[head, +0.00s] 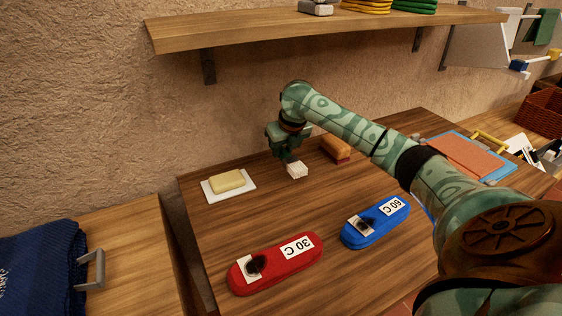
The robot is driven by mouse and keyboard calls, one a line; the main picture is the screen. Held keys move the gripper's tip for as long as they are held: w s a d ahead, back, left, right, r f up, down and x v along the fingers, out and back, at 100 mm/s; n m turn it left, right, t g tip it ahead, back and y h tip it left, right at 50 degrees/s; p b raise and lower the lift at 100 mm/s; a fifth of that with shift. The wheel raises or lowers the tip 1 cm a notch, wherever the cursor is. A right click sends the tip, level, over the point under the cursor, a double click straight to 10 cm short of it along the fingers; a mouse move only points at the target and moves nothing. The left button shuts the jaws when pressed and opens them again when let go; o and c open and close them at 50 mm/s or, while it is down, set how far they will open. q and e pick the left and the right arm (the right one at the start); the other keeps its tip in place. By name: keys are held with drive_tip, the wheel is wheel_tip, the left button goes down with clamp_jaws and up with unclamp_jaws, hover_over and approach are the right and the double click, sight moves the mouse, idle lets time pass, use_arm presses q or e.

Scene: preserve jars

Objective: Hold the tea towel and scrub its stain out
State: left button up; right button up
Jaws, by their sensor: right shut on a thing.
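My right gripper (293,160) reaches over the wooden table from the right, pointing down. It is shut on a small white block (297,170), which is at or just above the tabletop; I cannot tell which. A folded dark blue cloth (40,268) lies at the lower left, cut off by the picture edge; I cannot tell whether it is the tea towel, and no stain shows on it. A brush-like wooden block (335,147) with a dark red underside lies right of the gripper. My left gripper is not in view.
A yellow bar (227,181) sits on a white dish (207,194). A red "30 C" piece (275,277) and a blue "60 C" piece (378,232) lie in front. A blue-edged orange board (455,155) lies right, behind my arm. A shelf (300,28) overhangs the back.

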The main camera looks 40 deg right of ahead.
sight(285, 151)
wheel_tip(285, 151, down, 3)
drive_tip(key=shift+w+f+b, duration=0.15)
drive_tip(key=shift+b, duration=0.2)
drive_tip(key=o, duration=1)
